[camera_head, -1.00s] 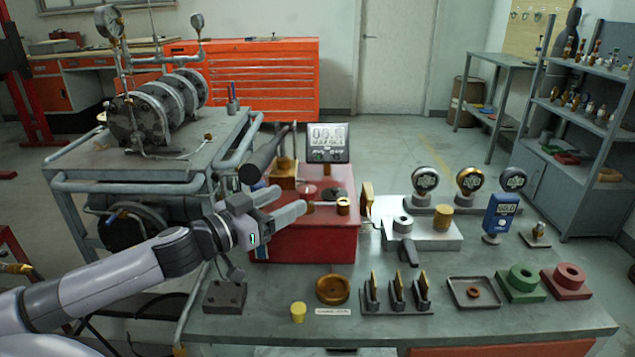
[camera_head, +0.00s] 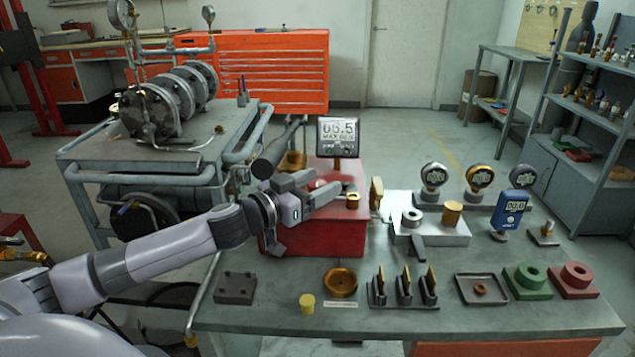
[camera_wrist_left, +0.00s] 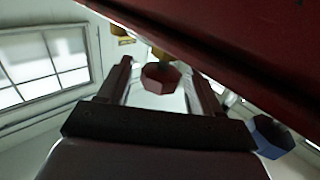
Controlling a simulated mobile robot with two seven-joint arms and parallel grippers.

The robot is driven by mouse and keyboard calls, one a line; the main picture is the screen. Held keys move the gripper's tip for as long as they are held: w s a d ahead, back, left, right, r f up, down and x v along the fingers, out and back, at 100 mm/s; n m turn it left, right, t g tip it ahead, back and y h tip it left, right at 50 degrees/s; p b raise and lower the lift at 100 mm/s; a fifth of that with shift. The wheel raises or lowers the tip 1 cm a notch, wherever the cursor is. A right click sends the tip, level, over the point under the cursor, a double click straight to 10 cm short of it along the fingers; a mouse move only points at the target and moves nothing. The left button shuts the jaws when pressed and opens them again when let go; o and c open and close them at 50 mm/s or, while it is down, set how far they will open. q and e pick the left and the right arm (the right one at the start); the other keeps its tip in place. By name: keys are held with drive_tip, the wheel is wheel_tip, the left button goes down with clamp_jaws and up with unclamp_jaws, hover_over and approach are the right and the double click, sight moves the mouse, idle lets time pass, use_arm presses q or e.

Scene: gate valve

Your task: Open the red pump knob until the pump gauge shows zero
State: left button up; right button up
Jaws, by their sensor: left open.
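The pump is a red box (camera_head: 318,238) on the bench, left of centre. Its digital gauge (camera_head: 338,136) stands behind it; the display seems to read about 06.5, but is small. My left gripper (camera_head: 324,181) is over the top of the pump, open, with its fingers pointing right. In the left wrist view, a red hexagonal knob (camera_wrist_left: 160,78) shows in the gap between the two open fingers (camera_wrist_left: 163,85), with no clear contact. In the head view the fingers largely hide the knob. My right gripper is not in view.
A blue knob (camera_wrist_left: 270,137) shows outside the fingers in the left wrist view. A brass fitting (camera_head: 352,201) sits on the pump, right of my fingers. Several gauges, a blue meter (camera_head: 510,214) and a tray (camera_head: 482,301) are on the bench. A pipework cart (camera_head: 150,160) stands left.

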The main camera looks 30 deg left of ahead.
use_arm(q)
drive_tip(key=shift+w, duration=0.2)
drive_tip(key=c, duration=1)
drive_tip(key=shift+o, duration=0.2)
